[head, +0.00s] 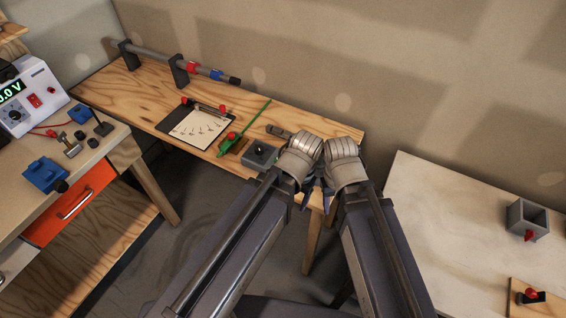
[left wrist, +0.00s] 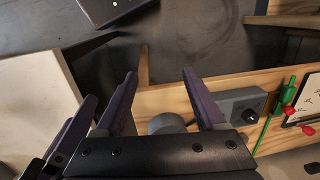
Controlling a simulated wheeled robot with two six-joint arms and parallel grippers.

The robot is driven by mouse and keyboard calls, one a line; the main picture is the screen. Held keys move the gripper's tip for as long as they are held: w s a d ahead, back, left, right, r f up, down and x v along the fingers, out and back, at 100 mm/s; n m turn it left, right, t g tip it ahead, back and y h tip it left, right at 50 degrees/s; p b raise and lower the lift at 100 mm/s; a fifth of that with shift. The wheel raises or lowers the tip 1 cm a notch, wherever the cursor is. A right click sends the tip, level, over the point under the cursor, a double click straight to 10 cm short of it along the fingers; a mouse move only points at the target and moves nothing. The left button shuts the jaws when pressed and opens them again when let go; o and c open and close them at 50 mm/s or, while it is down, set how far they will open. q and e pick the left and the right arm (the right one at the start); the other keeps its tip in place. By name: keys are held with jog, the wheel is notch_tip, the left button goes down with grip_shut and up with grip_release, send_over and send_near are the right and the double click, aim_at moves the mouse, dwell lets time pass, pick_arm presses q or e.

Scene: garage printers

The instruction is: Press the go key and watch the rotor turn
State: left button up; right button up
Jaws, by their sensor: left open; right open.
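A grey box with a black knob (head: 262,154) sits on the wooden bench, just left of my grippers; it also shows in the left wrist view (left wrist: 241,106). I cannot tell whether this is the go key, and no part is clearly a rotor. My left gripper (head: 308,190) is open beside the box near the bench's front edge, its tips mostly hidden by the wrists. In the left wrist view its purple fingers (left wrist: 163,98) stand apart with nothing between the tips. My right gripper (head: 329,197) is close beside it, open, partly hidden by its own wrist.
A power supply (head: 30,97) stands left. A pale table (head: 440,215) lies right, with a grey open box (head: 527,217).

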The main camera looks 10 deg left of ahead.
dwell(0.5)
pick_arm(q)
grip_shut()
dwell(0.4)
dwell(1.1)
